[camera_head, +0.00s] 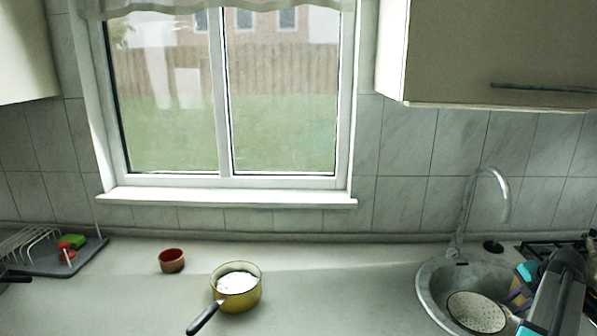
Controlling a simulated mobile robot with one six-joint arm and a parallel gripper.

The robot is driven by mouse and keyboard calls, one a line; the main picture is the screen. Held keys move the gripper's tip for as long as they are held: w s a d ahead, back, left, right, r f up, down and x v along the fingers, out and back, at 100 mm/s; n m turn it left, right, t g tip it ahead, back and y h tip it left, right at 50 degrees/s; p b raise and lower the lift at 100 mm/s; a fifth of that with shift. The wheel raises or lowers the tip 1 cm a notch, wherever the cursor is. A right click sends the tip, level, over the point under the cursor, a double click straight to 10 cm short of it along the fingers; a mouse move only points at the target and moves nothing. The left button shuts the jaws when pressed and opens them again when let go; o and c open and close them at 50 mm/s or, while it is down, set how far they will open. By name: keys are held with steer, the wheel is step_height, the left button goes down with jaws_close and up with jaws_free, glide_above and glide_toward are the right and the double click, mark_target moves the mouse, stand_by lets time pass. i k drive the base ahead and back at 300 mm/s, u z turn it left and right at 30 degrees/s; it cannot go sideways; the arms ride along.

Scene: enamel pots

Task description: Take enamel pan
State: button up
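A small yellow enamel pan (237,298) with a pale inside stands upright on the counter, left of centre. Its dark handle (203,319) points to the lower left, toward the front. My gripper (522,301) is at the far right, over the right side of the sink and well apart from the pan. Its two teal-tipped fingers stand apart and nothing shows held between them. The rest of my arm is cut off by the frame's right and bottom edges.
A small reddish-brown bowl (172,261) stands behind the pan to the left. A dish rack (40,248) is at the far left. The round sink (434,283) holds a perforated pale strainer (476,312), beneath a tall faucet (467,212). The counter between pan and sink is clear.

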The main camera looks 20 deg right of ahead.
mark_target(223, 302)
steer(key=k, duration=1)
